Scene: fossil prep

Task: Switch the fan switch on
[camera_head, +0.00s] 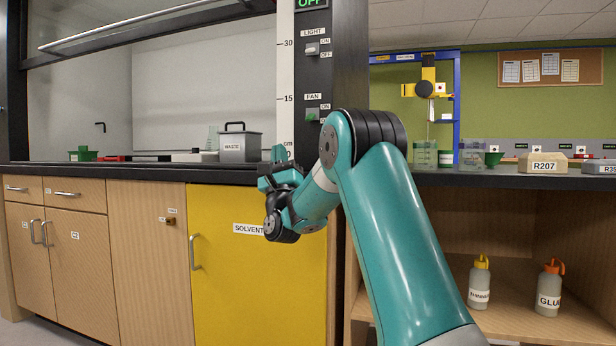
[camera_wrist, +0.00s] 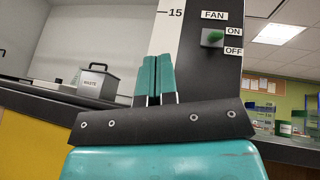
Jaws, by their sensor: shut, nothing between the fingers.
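The fan switch (camera_head: 312,114) is a small green toggle on a grey plate on the dark fume hood post, under a FAN label with ON above and OFF below. It also shows in the wrist view (camera_wrist: 214,37), up and to the right of my fingertips. I cannot tell surely which way its lever points. My gripper (camera_head: 278,156) is shut and empty, in front of the post and lower than the switch. In the wrist view its two teal fingers (camera_wrist: 153,78) are together, pointing up, apart from the switch.
A light switch (camera_head: 311,49) sits above the fan switch, under a green OFF display (camera_head: 310,3). A grey WASTE bin (camera_head: 240,146) stands inside the hood at left. The dark bench edge (camera_head: 150,172) and yellow solvent cabinet (camera_head: 230,280) lie below. Space before the switch looks clear.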

